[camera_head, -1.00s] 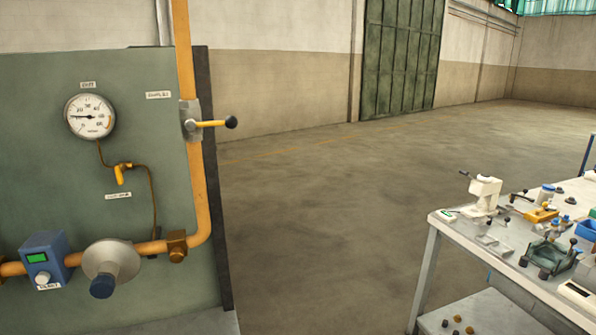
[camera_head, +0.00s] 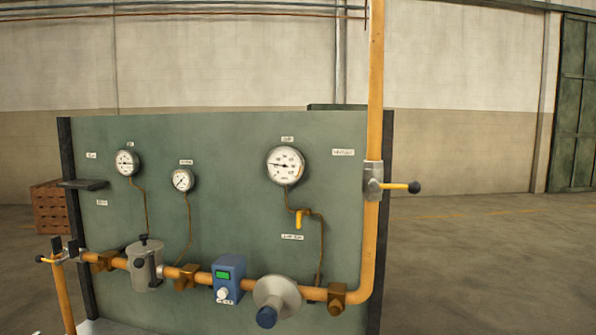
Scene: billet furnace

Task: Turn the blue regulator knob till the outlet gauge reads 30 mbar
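The blue regulator knob (camera_head: 267,317) sits at the lower front of the round grey regulator body (camera_head: 280,292) on the orange pipe. The large round gauge (camera_head: 285,165) is on the panel above the regulator, joined by a thin tube with an orange lever. Its needle points left; the figures are too small to read. I cannot tell from its label whether it is the outlet gauge. Neither of my grippers shows in the view.
Two smaller gauges (camera_head: 127,162) (camera_head: 182,180) are on the green panel (camera_head: 230,220). A blue box (camera_head: 228,278) with a green display and a grey filter pot (camera_head: 146,265) sit on the pipe. A valve lever (camera_head: 400,187) sticks out right. Open floor (camera_head: 470,260) lies to the right.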

